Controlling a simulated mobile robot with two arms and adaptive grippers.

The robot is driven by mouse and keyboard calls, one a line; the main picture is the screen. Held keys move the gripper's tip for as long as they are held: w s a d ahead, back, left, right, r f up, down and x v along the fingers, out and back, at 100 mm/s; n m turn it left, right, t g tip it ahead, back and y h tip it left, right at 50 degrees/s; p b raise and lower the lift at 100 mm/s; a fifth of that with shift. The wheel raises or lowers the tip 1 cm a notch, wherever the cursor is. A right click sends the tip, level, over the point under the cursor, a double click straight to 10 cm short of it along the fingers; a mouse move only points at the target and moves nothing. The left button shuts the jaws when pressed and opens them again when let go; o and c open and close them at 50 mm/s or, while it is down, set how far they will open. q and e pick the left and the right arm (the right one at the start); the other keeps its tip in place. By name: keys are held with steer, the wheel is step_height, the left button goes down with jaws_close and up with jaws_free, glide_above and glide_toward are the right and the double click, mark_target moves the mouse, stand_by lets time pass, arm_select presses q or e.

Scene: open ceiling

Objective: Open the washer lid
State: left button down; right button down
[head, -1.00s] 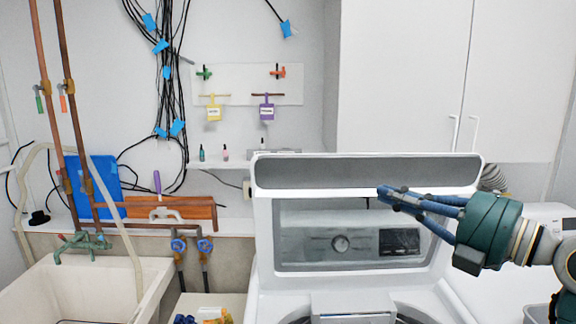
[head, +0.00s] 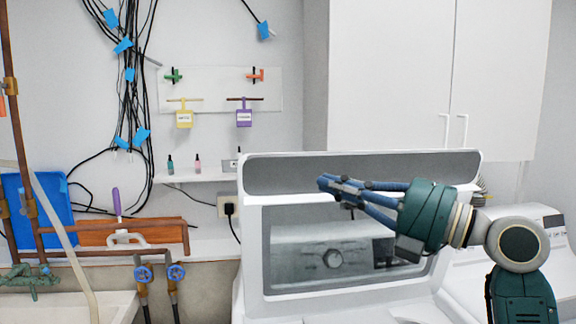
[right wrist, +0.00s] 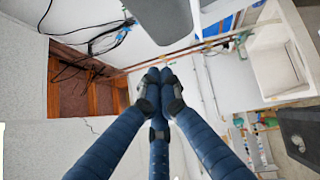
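The washer lid (head: 258,172) stands raised and upright at the centre right of the head view. It has a white frame, a grey upper strip and a window, through which the washer's control panel (head: 333,258) shows. My right gripper (head: 324,184) is in front of the lid's upper part, its blue fingers pointing left. In the right wrist view the fingertips (right wrist: 155,76) meet with nothing seen between them. I cannot tell whether the fingers touch the lid. The washer's tub opening is mostly below the picture. My left gripper is not in view.
A second white machine (head: 535,215) stands at the right, behind my right arm. White cabinets (head: 390,80) hang above. A sink (head: 95,306), copper pipes (head: 12,120) and blue valves (head: 143,273) are at the left. A small shelf (head: 190,178) holds bottles.

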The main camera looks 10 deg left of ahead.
steer(key=p, duration=0.4)
glide_toward(273, 157)
steer(key=s+a, duration=0.2)
steer(key=a, duration=0.1)
steer(key=shift+w+a+r+p, duration=0.15)
steer(key=shift+w+a+p, duration=0.2)
steer(key=shift+w, duration=0.25)
steer(key=shift+w+a+r+p, duration=0.2)
steer(key=shift+w+a+p, duration=0.2)
steer(key=shift+w, duration=0.15)
steer(key=shift+w+p, duration=0.4)
steer(key=shift+w, duration=0.4)
steer(key=shift+a+f, duration=0.1)
steer(key=shift+w, duration=0.1)
